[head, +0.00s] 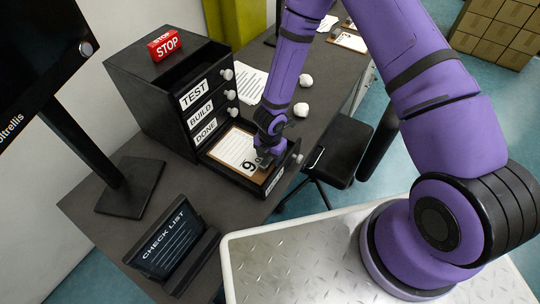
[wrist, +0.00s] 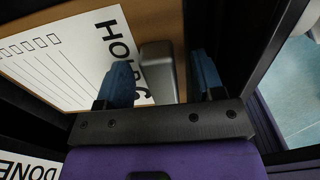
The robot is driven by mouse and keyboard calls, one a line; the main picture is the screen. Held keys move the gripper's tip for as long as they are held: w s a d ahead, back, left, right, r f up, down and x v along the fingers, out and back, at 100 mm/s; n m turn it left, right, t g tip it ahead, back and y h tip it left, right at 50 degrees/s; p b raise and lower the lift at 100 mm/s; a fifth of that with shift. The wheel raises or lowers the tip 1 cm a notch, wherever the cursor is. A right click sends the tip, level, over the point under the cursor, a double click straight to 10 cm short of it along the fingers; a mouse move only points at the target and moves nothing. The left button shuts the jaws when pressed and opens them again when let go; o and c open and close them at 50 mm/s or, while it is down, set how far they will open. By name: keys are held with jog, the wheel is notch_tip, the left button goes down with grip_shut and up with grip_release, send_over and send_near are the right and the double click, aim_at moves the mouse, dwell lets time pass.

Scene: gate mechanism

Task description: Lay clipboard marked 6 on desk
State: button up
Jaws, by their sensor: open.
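A brown clipboard (head: 226,166) with white paper and a large numeral lies in the pulled-out bottom drawer (head: 235,187). In the head view the numeral looks like a 9; its way up is unclear. In the wrist view the clipboard (wrist: 150,18) shows its paper, part of a heading and a grey metal clip (wrist: 157,66). My gripper (head: 265,157) is at the clip end, near the drawer front. Its blue fingers are open, one on each side of the clip in the wrist view (wrist: 164,78). Contact cannot be told. The dark desk (head: 100,211) is below.
The black drawer cabinet (head: 150,98) carries labels TEST, BUILD and DONE, with a red STOP sign (head: 164,45) on top. A CHECK LIST tablet (head: 170,240) stands at the desk's front. A chair (head: 342,148) is right.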

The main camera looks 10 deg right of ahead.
jog(key=shift+f, duration=0.1)
jog(key=c, duration=1.1)
jog(key=shift+o, duration=0.9)
jog(key=shift+c, duration=0.4)
jog(key=shift+s+d+r, duration=0.3)
jog(key=shift+s+d, duration=0.15)
jog(key=shift+s, duration=0.05)
jog(key=shift+r, duration=3.45)
jog(key=shift+d, duration=0.1)
